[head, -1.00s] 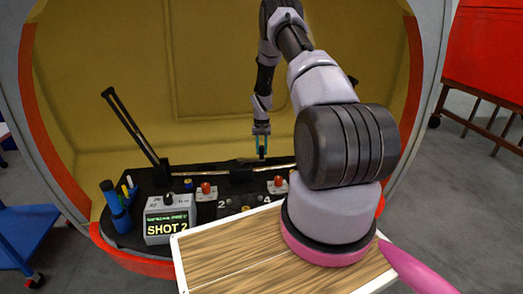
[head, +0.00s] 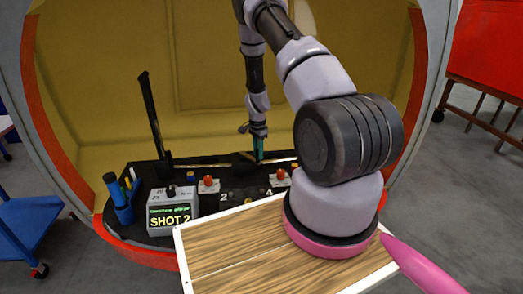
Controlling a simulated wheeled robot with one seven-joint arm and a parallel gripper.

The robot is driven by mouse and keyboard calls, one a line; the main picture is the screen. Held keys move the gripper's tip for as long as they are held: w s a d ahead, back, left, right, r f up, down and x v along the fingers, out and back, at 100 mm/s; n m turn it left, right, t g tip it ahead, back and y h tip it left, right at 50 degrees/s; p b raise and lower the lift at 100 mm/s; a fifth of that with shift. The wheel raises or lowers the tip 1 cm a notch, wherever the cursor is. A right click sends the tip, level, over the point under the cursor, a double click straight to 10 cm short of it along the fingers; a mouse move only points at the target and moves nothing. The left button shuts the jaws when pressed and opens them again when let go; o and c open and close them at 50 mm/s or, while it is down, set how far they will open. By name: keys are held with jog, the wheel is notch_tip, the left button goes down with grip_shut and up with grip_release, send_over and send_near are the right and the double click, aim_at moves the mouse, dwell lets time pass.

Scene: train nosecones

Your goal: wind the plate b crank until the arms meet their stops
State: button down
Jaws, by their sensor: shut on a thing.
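My gripper (head: 259,150) reaches down to the back of the black panel (head: 140,172), its teal fingers shut. They are on what appears to be the plate b crank; its shape is too small and covered to make out. A long black wiper-like arm (head: 151,115) stands at the panel's left end, nearly upright and leaning slightly left. A second arm is not discernible behind my own arm. No stop can be made out.
A grey box (head: 172,212) reads "SHOT 2". Red knobs (head: 208,183) and blue holders with pens (head: 118,200) are on the panel. A wooden board with white edges (head: 230,250) lies in front. The yellow shell (head: 200,80) curves behind.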

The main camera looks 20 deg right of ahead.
jog(key=shift+s+a+m, duration=0.2)
jog(key=shift+a+m, duration=0.9)
jog(key=shift+a, duration=0.35)
jog(key=shift+s+a+m, duration=0.2)
jog(key=shift+a+m, duration=0.9)
jog(key=shift+a, duration=0.3)
jog(key=c, duration=0.6)
grip_release()
jog(key=shift+a, duration=0.1)
jog(key=shift+c, duration=0.2)
jog(key=shift+d, duration=0.2)
jog(key=shift+r, duration=0.1)
notch_tip(320, 180, up, 11)
jog(key=shift+f, duration=0.2)
